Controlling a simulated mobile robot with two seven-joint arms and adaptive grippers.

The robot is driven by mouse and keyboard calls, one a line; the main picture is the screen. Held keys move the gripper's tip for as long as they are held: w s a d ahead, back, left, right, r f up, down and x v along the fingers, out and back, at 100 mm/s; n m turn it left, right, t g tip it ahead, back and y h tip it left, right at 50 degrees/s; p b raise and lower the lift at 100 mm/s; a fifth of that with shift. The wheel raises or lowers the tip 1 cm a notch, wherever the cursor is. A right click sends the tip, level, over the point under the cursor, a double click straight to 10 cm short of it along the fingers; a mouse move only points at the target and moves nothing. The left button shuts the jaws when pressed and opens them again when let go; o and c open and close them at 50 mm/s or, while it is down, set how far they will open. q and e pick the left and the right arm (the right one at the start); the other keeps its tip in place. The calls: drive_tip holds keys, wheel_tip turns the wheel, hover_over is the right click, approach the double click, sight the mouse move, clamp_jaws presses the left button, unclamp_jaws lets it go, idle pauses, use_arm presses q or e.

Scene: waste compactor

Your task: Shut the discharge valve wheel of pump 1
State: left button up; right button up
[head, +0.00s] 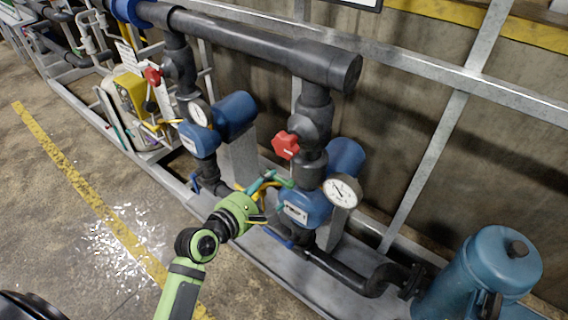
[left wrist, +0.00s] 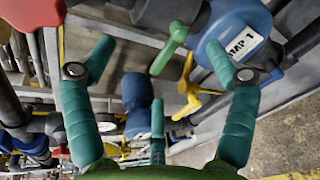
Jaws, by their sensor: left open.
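The red valve wheel (head: 286,145) sits on the dark vertical discharge pipe above the nearer blue pump (head: 305,207). In the left wrist view this pump (left wrist: 240,25) carries a label that reads "MP 1", partly cut off. The red wheel (left wrist: 32,12) shows there at the top left corner, cut by the frame. My left gripper (head: 265,197) is open, its teal fingers spread in front of the pump, below and left of the wheel. In the left wrist view the gripper (left wrist: 160,52) has nothing held between its fingers. The right gripper is not in view.
A green lever (left wrist: 170,47) and a yellow lever (left wrist: 189,88) lie close ahead of the fingers. A round gauge (head: 341,191) is right of the pump. A second pump (head: 198,139) with its own red wheel (head: 153,76) stands farther left. Floor at left is open.

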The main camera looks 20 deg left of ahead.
sight(282, 150)
use_arm(q)
drive_tip(key=r+n+t, duration=0.1)
drive_tip(key=r, duration=0.2)
drive_tip(key=r+n+h+b, duration=0.1)
drive_tip(key=r, duration=0.3)
drive_tip(key=s+d+r+n+t, duration=0.1)
drive_tip(key=r, duration=0.3)
drive_tip(key=shift+s+t+h, duration=0.1)
drive_tip(key=shift+t+h, duration=0.2)
drive_tip(key=shift+h, duration=0.1)
drive_tip(key=x, duration=0.6)
drive_tip(key=shift+f, duration=0.15)
drive_tip(key=shift+a, duration=0.1)
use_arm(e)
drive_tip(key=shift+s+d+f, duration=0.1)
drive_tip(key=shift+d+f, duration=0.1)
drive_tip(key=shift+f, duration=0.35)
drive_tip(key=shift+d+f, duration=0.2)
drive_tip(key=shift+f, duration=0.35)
use_arm(q)
drive_tip(key=c, duration=1.1)
